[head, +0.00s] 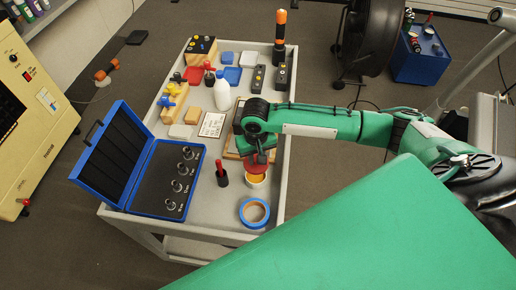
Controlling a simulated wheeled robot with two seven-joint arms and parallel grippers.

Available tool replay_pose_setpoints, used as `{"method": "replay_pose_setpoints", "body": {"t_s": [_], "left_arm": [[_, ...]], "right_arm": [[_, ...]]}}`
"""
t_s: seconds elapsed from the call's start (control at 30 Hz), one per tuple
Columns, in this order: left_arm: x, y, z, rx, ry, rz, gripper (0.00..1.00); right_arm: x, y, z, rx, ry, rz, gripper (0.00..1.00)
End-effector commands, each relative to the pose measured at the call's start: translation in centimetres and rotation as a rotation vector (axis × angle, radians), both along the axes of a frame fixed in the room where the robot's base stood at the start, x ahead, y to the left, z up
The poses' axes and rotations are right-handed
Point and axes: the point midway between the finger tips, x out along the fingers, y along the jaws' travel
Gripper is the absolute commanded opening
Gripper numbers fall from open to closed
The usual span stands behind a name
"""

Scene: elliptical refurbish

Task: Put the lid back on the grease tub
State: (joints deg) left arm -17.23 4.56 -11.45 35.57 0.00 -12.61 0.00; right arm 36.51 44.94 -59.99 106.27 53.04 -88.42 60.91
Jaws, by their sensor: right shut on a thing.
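The grease tub (256,184) is a small white tub with yellow-orange grease showing at its top. It stands on the grey cart, left of the cart's right edge. My right gripper (262,158) points down over the tub and is shut on the red lid (253,166). The lid is tilted and sits just above the tub's far side, partly covering the view of its opening. I cannot tell whether lid and rim touch. My left gripper is not in view.
A blue tape roll (254,213) lies in front of the tub, and a red-handled black tool (221,174) stands to its left. An open blue case (160,178) fills the cart's front left. A white bottle (222,93) and several small parts stand farther back.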

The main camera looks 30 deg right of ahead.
Motion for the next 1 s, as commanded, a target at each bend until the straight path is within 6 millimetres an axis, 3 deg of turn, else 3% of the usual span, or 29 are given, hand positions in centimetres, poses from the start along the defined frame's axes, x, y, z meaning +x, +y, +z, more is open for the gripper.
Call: {"method": "replay_pose_setpoints", "body": {"t_s": [0.7,1.0], "left_arm": [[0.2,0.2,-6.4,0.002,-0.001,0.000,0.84],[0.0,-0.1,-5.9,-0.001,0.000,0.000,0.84]], "right_arm": [[0.0,0.0,-4.7,0.000,-0.001,0.002,0.00],[0.0,0.0,-6.2,0.001,0.001,0.000,0.00]]}}
